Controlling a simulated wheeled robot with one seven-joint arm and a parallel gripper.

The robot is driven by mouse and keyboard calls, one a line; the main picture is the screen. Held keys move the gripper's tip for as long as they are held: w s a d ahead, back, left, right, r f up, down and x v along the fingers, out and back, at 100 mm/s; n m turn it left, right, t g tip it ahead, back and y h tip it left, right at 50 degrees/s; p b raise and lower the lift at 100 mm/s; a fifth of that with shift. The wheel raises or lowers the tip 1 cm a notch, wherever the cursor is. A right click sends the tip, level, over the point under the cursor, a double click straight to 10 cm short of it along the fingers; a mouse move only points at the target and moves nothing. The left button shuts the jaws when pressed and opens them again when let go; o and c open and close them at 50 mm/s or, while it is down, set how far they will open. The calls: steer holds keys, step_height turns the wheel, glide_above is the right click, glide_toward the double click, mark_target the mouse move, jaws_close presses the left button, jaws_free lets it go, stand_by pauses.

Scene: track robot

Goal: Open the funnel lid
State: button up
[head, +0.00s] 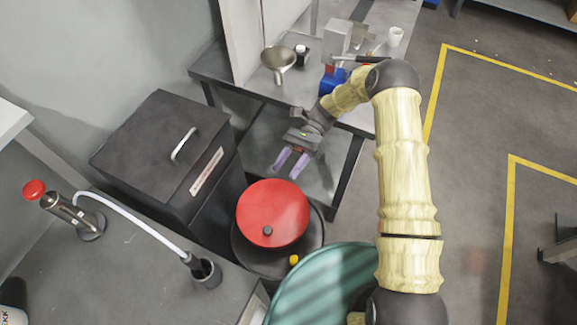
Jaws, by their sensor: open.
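A round red lid (285,205) with a small dark knob (267,230) near its front edge lies over a round black funnel body (245,252). The lid looks down, and no opening shows beneath it. My gripper (287,169) has two pale purple fingers, parted and empty. It points down toward the lid from just behind its far edge in the picture, apart from the knob. I cannot tell how high above the lid the fingers are.
A black bin (150,130) with a handle stands left of the lid. A green drum (320,290) is in front. A grey workbench (130,265) is at lower left. A table behind bears a metal funnel (279,60) and a blue item (333,82). Open floor lies right.

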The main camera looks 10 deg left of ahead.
step_height(320, 180, up, 9)
steer(key=shift+b, duration=0.4)
steer(key=shift+a, duration=0.1)
steer(key=s+d+r+n+t+h+p, duration=0.1)
steer(key=d+r+n+t+h, duration=0.1)
steer(key=d+t, duration=0.4)
steer(key=s+d+r+n+t+h+p, duration=0.1)
steer(key=d+t, duration=0.4)
steer(key=d, duration=0.5)
steer(key=s+d+r+n+t+h+p, duration=0.1)
steer(key=s+d+r+n+t+h, duration=0.1)
steer(key=d, duration=0.7)
step_height(320, 180, up, 3)
steer(key=n+t+h, duration=0.1)
steer(key=n+t, duration=0.2)
steer(key=t, duration=0.1)
steer(key=shift+s+f+t, duration=0.2)
steer(key=shift+s+t, duration=0.1)
steer(key=shift+s, duration=0.1)
steer(key=shift+a, duration=0.1)
steer(key=shift+o, duration=0.2)
steer(key=shift+c, duration=1)
